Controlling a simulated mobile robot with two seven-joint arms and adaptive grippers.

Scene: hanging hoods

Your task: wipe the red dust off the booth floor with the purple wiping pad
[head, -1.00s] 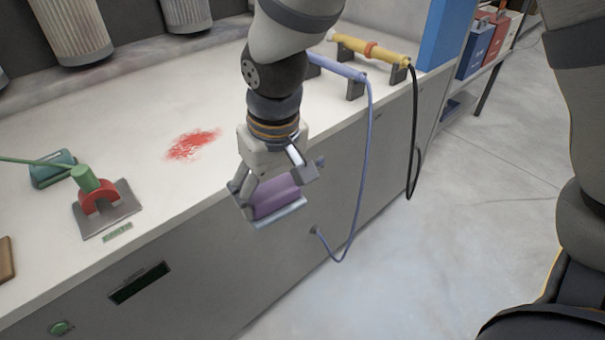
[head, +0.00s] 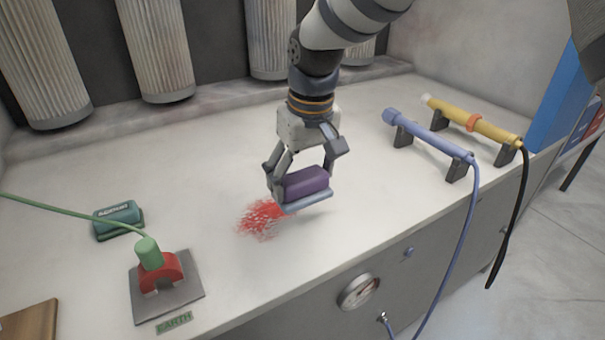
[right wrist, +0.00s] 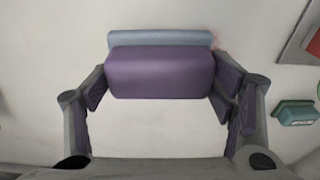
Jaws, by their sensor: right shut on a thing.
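The red dust (head: 259,221) is a streaky patch on the white booth floor (head: 350,240). The purple wiping pad (head: 306,183) has a purple grip block on a pale blue-grey base. My right gripper (head: 303,176) is shut on the block, one finger at each end. In the head view the pad appears just right of the dust and overlaps its right edge; I cannot tell whether it touches the floor. The right wrist view shows the pad (right wrist: 160,72) between the fingers, with a faint trace of red at the base's right end. My left gripper is not in view.
A red clamp on a grey plate (head: 190,305) with a green plug and cable stands front left, near a teal block (head: 118,219). Blue (head: 430,138) and yellow (head: 480,125) tools rest on stands at right. Pleated filters (head: 155,60) hang behind.

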